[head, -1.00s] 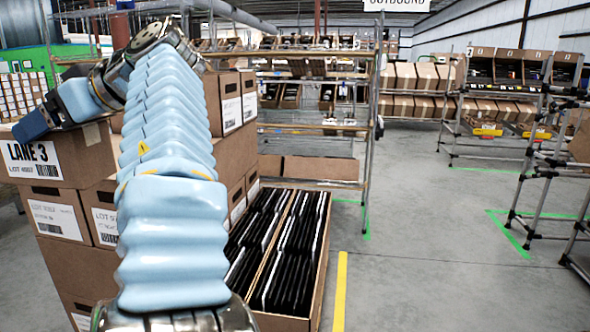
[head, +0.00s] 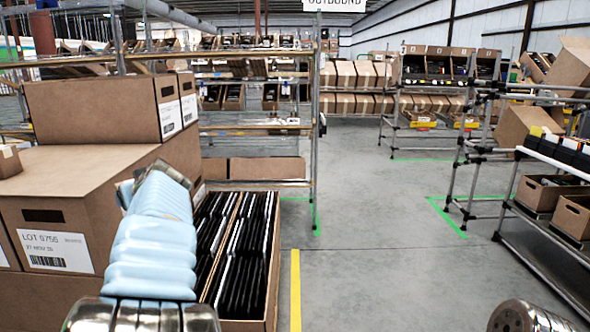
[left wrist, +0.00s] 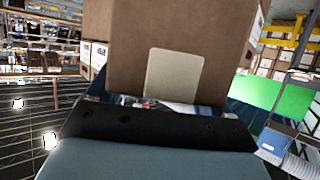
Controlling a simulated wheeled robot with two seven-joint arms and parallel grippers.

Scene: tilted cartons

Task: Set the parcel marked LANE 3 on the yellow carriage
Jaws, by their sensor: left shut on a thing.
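In the left wrist view a brown carton (left wrist: 215,40) with a pale tape patch fills the middle. No LANE 3 marking shows on the face I see. I cannot make out a yellow carriage in either view. My right gripper is not in view.
Stacked cartons (head: 75,175) stand close at left, one labelled LOT 9756. A long box (head: 272,270) of dark files sits beside my left arm. Racks (head: 480,150) stand at right. The grey floor (head: 380,250) in the middle is clear, with a yellow line (head: 295,290).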

